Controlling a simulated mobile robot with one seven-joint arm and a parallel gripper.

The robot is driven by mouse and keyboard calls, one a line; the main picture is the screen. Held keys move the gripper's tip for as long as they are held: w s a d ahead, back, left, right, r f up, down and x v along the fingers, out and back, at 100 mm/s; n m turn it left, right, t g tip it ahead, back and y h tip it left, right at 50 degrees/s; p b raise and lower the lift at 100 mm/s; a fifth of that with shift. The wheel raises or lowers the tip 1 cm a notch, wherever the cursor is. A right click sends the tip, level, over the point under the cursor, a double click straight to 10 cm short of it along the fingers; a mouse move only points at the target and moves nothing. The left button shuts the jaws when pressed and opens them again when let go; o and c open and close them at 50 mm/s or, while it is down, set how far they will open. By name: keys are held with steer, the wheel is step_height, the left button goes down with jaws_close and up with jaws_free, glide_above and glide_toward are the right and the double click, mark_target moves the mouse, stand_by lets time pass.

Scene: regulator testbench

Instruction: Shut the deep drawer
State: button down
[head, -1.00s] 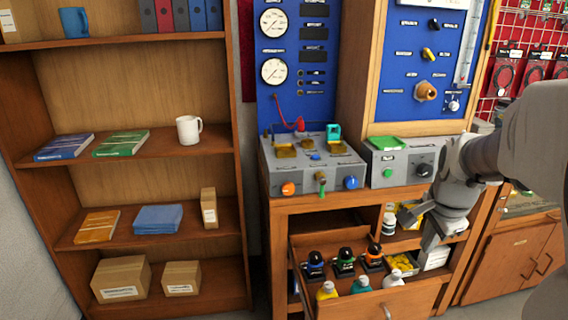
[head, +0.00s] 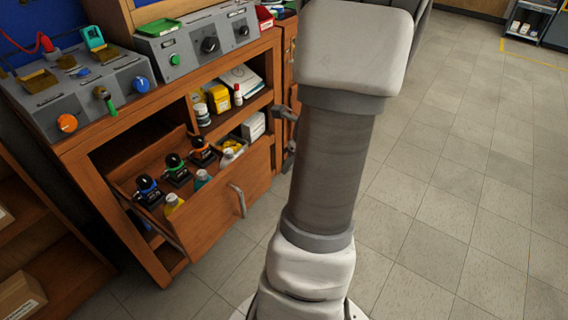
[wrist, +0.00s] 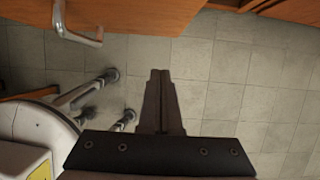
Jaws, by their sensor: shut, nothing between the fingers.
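The deep drawer (head: 222,197) stands pulled out of the wooden bench in the head view, with its metal handle (head: 238,200) on the front. Bottles and dark-capped containers (head: 174,168) stand inside it. The wrist view shows wood (wrist: 150,14) along the top and a bar handle (wrist: 80,35) at upper left. My gripper (wrist: 158,74) is shut and empty, its fingertips together above the floor. It is to the right of the handle and apart from it in the wrist view. My arm fills the middle of the head view, and my fingertips cannot be made out there.
A shelf with a yellow container (head: 217,97) and small bottles is open above the drawer. A grey control box (head: 80,95) sits on the bench top. More wooden fronts with handles (wrist: 255,5) show at upper right in the wrist view. Tiled floor (head: 450,190) is clear at right.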

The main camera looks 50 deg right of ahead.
mark_target(268, 170)
steer(key=shift+w+a+f+b, duration=0.15)
steer(key=shift+w+f+b, duration=0.6)
steer(key=shift+w+f, duration=0.85)
steer(key=shift+w+a+f+b, duration=0.1)
steer(key=shift+w+f+b, duration=0.6)
steer(key=shift+w+f, duration=0.85)
steer(key=shift+w+r, duration=0.15)
